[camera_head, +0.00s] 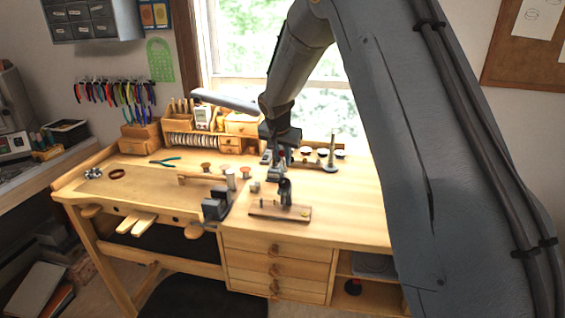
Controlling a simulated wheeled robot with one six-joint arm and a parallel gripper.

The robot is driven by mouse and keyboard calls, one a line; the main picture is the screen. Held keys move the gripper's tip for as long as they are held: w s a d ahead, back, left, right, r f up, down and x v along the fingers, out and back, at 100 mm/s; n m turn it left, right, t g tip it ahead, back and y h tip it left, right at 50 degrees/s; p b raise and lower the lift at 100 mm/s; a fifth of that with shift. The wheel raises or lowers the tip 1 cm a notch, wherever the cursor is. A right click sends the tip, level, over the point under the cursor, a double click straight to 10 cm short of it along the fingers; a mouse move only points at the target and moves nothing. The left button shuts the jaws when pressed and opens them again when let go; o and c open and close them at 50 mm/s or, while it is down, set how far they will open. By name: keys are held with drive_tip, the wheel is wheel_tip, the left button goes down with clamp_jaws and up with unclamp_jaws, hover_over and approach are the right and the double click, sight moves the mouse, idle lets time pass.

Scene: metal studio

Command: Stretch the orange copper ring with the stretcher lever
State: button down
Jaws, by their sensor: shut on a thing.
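The ring stretcher (284,194) appears to be the dark upright post on a small wooden base (272,209), near the bench's front edge. My gripper (272,158) points down just above and behind the post in this view. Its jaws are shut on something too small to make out. A small red spot (281,153) shows at the jaws; I cannot tell if it is a lever knob. I see no clearly orange ring; one at the jaws or post would be too small to tell.
The wooden workbench (345,220) is bare at right front. A dark vise (216,205) stands left of the stretcher, with a wooden mallet (205,178) behind it. A tapered mandrel (331,152) stands behind right. Pliers (165,161) lie at the left.

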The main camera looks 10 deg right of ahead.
drive_tip(key=shift+s+a+f+t+h+b, duration=0.35)
drive_tip(key=shift+t+b, duration=0.45)
drive_tip(key=shift+b, duration=3.4)
drive_tip(key=f+t+b, duration=0.1)
drive_tip(key=b, duration=0.6)
drive_tip(key=s+t+b, duration=0.1)
drive_tip(key=b, duration=0.6)
drive_tip(key=shift+s+a+f+h+b, duration=0.2)
drive_tip(key=shift+s+f+h+b, duration=0.05)
drive_tip(key=shift+f+h+b, duration=0.15)
drive_tip(key=c, duration=1.9)
unclamp_jaws()
drive_tip(key=shift+s+r, duration=0.1)
drive_tip(key=v, duration=0.7)
drive_tip(key=shift+s+r+b, duration=0.25)
drive_tip(key=shift+s+b, duration=0.05)
drive_tip(key=shift+b, duration=0.05)
drive_tip(key=shift+a, duration=0.1)
